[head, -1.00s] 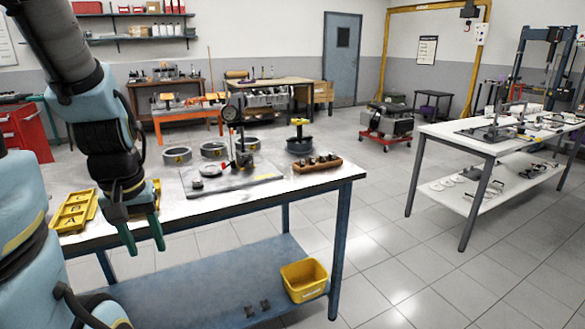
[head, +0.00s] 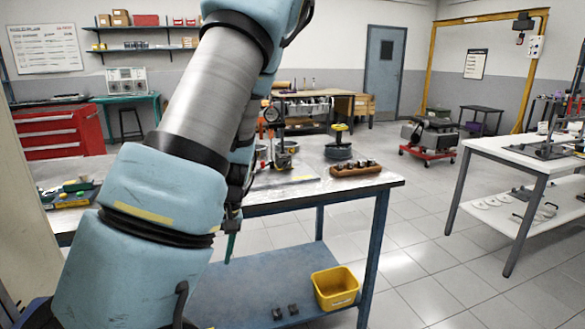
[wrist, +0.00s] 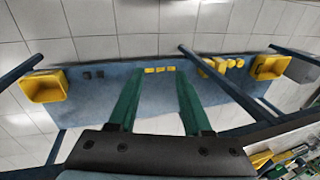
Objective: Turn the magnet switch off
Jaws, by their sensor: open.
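The dial-gauge stand (head: 283,147) stands upright on the flat plate on the workbench (head: 330,196), its round dial (head: 271,114) at the top. My arm covers part of the plate and bench in the head view, and the magnet switch is too small to make out. My gripper (wrist: 153,76) has two green fingers, spread apart with nothing between them in the wrist view. In the head view only one green finger shows, hanging at the bench's front edge, left of and nearer than the stand. The wrist view faces the lower shelf and floor.
A wooden block with small parts (head: 356,169) and a dark round part with a yellow top (head: 338,148) sit right of the stand. A yellow bin (head: 335,288) is on the blue lower shelf (head: 255,285). Open floor lies between this bench and the white table (head: 480,150).

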